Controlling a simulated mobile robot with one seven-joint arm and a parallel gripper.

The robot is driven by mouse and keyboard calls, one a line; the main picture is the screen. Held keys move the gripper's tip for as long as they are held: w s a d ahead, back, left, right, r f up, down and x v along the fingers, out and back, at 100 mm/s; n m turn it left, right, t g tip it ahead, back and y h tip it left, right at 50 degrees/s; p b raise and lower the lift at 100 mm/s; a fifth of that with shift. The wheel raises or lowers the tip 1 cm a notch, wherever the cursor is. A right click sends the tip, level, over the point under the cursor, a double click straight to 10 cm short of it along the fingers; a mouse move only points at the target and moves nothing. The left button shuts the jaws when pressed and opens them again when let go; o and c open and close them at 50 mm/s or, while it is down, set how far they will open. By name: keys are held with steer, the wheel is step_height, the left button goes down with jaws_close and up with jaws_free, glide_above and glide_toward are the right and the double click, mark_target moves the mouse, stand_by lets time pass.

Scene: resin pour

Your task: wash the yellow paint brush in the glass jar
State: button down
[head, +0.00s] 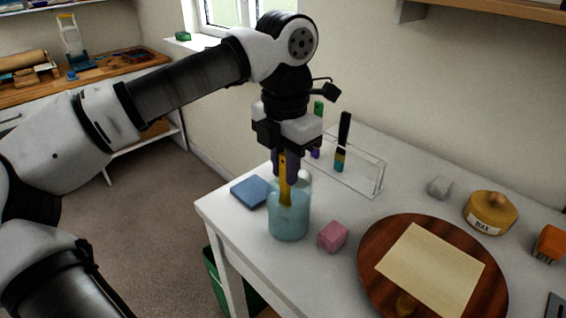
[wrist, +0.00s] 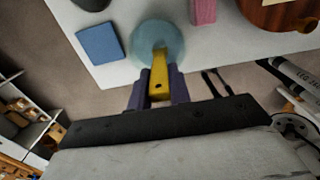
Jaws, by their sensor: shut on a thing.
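The yellow paint brush (head: 284,180) is in my gripper (head: 285,172), which is shut on its handle above the glass jar. The brush points down and its lower end goes into the jar; its bristles cannot be made out. The glass jar (head: 289,219) holds bluish liquid and stands on the white table near its left front corner. In the wrist view the yellow handle (wrist: 159,79) lies between my fingers (wrist: 157,95), with its far end over the jar's round mouth (wrist: 148,41).
A blue sponge-like block (head: 250,191) lies left of the jar and a pink block (head: 332,237) right of it. A clear rack (head: 368,176) with brushes stands behind. A round wooden board (head: 375,283) with a cream sheet and a wax pot (head: 490,212) are to the right.

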steer(key=shift+w+a, duration=0.15)
steer(key=shift+w, duration=0.85)
step_height(320, 180, up, 8)
steer(key=s+p, duration=0.1)
steer(key=p, duration=0.5)
steer(key=shift+d+r, duration=0.2)
steer(key=shift+d, duration=0.15)
stand_by(0.4)
steer(key=shift+r, duration=0.1)
stand_by(0.7)
step_height(320, 180, up, 6)
steer(key=p, duration=0.5)
stand_by(0.4)
